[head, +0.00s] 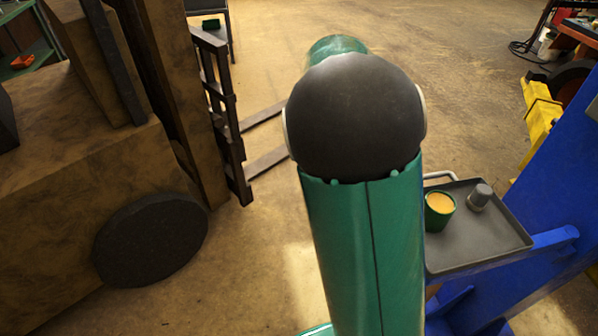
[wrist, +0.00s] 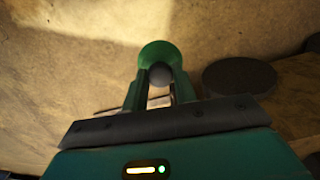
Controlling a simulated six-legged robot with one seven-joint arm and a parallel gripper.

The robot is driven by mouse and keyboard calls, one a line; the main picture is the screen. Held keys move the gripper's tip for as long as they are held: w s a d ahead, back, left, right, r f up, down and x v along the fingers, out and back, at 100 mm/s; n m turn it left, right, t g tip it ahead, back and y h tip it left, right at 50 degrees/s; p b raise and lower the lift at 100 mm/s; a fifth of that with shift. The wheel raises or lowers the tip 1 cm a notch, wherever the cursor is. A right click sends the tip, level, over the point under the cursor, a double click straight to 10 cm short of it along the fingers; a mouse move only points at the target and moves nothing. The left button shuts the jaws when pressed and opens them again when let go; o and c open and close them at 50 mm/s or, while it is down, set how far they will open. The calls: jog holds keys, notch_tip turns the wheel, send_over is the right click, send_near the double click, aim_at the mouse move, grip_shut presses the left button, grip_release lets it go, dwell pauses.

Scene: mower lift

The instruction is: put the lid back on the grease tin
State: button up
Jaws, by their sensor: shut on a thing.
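The grease tin (head: 438,219) is green, open at the top and filled with orange-yellow grease. It stands upright on the left part of a grey tray, right of my arm in the head view. In the wrist view my gripper (wrist: 160,79) is shut on the grey knob of a green round lid (wrist: 160,47). The lid is held beyond the fingertips, with floor behind it. The head view shows neither the gripper nor the lid; my arm fills the middle. The tin does not show in the wrist view.
The grey tray (head: 474,246) also holds a small grey cylindrical object (head: 480,197) next to the tin. A blue post (head: 558,190) stands right of the tray. Floor between is open.

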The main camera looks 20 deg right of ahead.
jog(key=s+d+r+n, duration=0.1)
jog(key=s+d+r, duration=0.9)
jog(key=s, duration=0.1)
jog(key=s+d+r+n, duration=0.1)
jog(key=s+d, duration=0.3)
jog(key=s, duration=0.2)
jog(key=s+d+r, duration=0.1)
jog(key=s+d, duration=0.2)
jog(key=s, duration=0.4)
jog(key=shift+w+d+f, duration=0.1)
jog(key=shift+w+f, duration=0.05)
jog(key=shift+f, duration=1.4)
jog(key=shift+w+f, duration=0.1)
jog(key=shift+f, duration=1.7)
jog(key=shift+s+f, duration=0.15)
jog(key=shift+f, duration=0.05)
jog(key=o, duration=1.5)
